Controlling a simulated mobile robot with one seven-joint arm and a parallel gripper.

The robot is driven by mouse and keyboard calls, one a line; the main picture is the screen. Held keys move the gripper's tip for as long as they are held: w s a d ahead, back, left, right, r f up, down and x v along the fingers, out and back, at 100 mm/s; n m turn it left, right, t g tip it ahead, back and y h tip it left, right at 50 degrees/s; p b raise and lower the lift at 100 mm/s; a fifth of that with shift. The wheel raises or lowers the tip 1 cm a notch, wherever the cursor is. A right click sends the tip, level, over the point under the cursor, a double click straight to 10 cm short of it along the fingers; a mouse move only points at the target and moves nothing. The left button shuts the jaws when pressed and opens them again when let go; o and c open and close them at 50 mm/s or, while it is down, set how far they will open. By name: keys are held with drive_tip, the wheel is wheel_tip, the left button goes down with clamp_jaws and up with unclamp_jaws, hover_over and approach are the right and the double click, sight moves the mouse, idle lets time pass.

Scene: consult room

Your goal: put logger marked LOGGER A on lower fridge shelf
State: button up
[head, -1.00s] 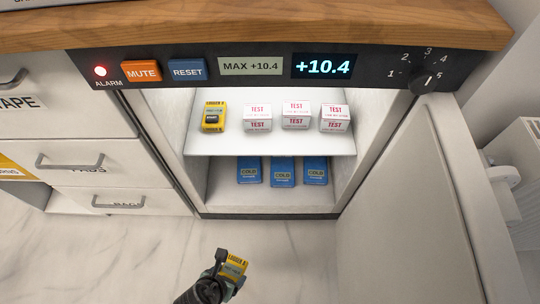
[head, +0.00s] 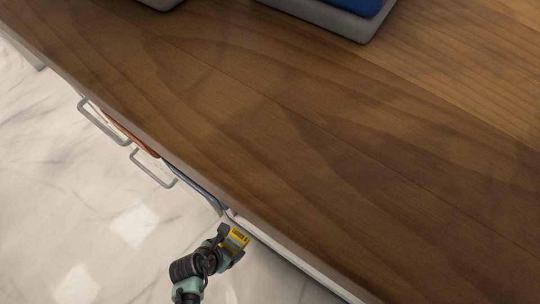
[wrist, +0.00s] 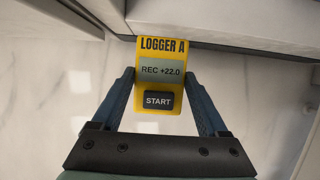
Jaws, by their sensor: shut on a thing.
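The yellow logger (wrist: 161,85) is marked LOGGER A in the wrist view. Its display reads REC +22.0 and it has a dark START button. My gripper (wrist: 160,92) is shut on it, with one finger on each side. In the head view my gripper (head: 229,243) holds the logger (head: 236,239) over the floor, close to the front edge of the wooden counter. The fridge and its shelves are hidden in the head view now.
The wooden counter (head: 270,110) fills much of the head view. Metal drawer handles (head: 152,168) stick out below its front edge. Grey trays (head: 325,17) stand at the counter's back. Marble floor (head: 60,190) is clear at the left.

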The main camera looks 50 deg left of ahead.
drive_tip(key=w+a+b, duration=0.1)
drive_tip(key=w, duration=0.3)
drive_tip(key=w+a+b, duration=0.1)
drive_tip(key=w+b, duration=0.1)
drive_tip(key=w, duration=0.2)
drive_tip(key=w+a+b, duration=0.1)
drive_tip(key=w+b, duration=0.1)
drive_tip(key=w, duration=0.2)
drive_tip(key=shift+w+f, duration=0.1)
drive_tip(key=shift+w, duration=0.05)
drive_tip(key=shift+w+a, duration=0.15)
drive_tip(key=shift+w, duration=0.4)
drive_tip(key=w+b, duration=0.1)
drive_tip(key=w, duration=0.1)
drive_tip(key=w+a+b, duration=0.1)
drive_tip(key=w+b, duration=0.1)
drive_tip(key=shift+w+f+b, duration=0.15)
drive_tip(key=shift+w+b, duration=0.15)
drive_tip(key=shift+s+f+b, duration=0.1)
drive_tip(key=shift+s+b, duration=0.05)
drive_tip(key=shift+b, duration=0.15)
drive_tip(key=shift+r, duration=0.2)
drive_tip(key=shift+f, duration=0.25)
drive_tip(key=o, duration=1.2)
drive_tip(key=shift+o, duration=0.2)
drive_tip(key=shift+r, duration=0.2)
